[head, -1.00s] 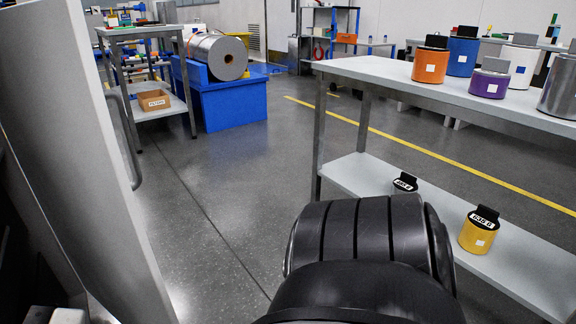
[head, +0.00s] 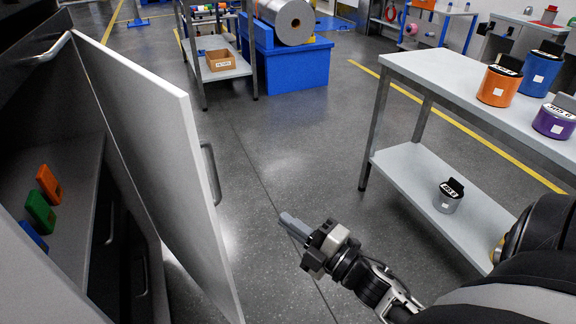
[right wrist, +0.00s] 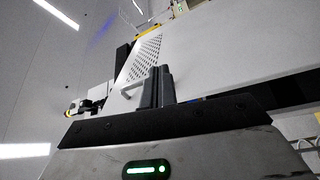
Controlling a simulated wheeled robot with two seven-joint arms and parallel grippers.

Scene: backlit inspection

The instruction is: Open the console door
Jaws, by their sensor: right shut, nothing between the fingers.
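The console door (head: 150,140) is a light grey panel at the left of the head view. It stands open, swung out from the console, with a bar handle (head: 211,172) on its outer face. The shelf inside (head: 70,215) shows behind it. My right gripper (head: 288,221) is to the right of the door, apart from it in the picture, over the floor. Its fingers are together and empty; they also show in the right wrist view (right wrist: 157,88). My left gripper is not in view.
Inside the console, orange (head: 49,184), green (head: 40,212) and blue (head: 33,236) blocks sit on the shelf. A workbench (head: 440,72) with coloured canisters stands at the right. A blue crate (head: 290,72) bears a big roll at the back. The floor between is clear.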

